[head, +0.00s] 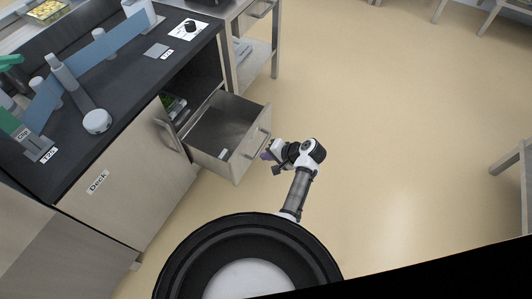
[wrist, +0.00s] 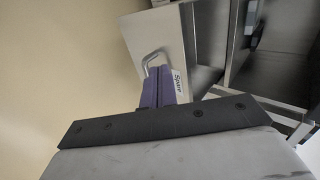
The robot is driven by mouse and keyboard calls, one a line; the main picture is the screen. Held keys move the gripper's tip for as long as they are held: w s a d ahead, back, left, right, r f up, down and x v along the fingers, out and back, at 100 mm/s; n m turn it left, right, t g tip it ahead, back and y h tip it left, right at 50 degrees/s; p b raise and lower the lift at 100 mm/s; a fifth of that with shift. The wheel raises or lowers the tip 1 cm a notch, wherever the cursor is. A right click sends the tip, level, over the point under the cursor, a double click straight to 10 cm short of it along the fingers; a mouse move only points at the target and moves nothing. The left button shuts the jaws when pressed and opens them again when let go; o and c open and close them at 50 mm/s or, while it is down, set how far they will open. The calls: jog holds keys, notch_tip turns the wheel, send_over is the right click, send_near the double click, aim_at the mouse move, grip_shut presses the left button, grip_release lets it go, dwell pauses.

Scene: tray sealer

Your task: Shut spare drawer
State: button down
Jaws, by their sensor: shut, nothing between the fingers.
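The spare drawer (head: 236,122) is pulled well out from the front of the black-topped counter in the head view. Its inside looks mostly empty, with a small pale item near its front. Its bar handle (head: 259,144) is on the front face. In the wrist view the drawer front (wrist: 158,38) shows the handle (wrist: 154,59) and a label reading "Spare" (wrist: 178,84). My gripper (head: 266,154) is just outside the drawer front, near the handle. Its purple fingers (wrist: 158,86) are shut and empty. Whether they touch the drawer front I cannot tell.
The counter (head: 92,137) has a sealing device with a blue bar (head: 88,62) on top. A steel table (head: 252,62) stands beyond the counter. The floor (head: 400,130) to the right is clear.

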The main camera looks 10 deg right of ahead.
jog(key=w+a+f, duration=0.4)
jog(key=w+a, duration=0.1)
jog(key=a, duration=0.2)
jog(key=shift+w+f, duration=0.15)
jog(key=shift+f, duration=0.05)
jog(key=shift+a, duration=0.1)
jog(key=w+a+b, duration=0.3)
jog(key=w+a, duration=0.4)
jog(key=a, duration=0.2)
jog(key=w+a+b, duration=0.4)
jog(key=w+a, duration=0.2)
jog(key=a, duration=0.3)
jog(key=shift+w+a+r, duration=0.25)
jog(key=shift+w+a, duration=0.15)
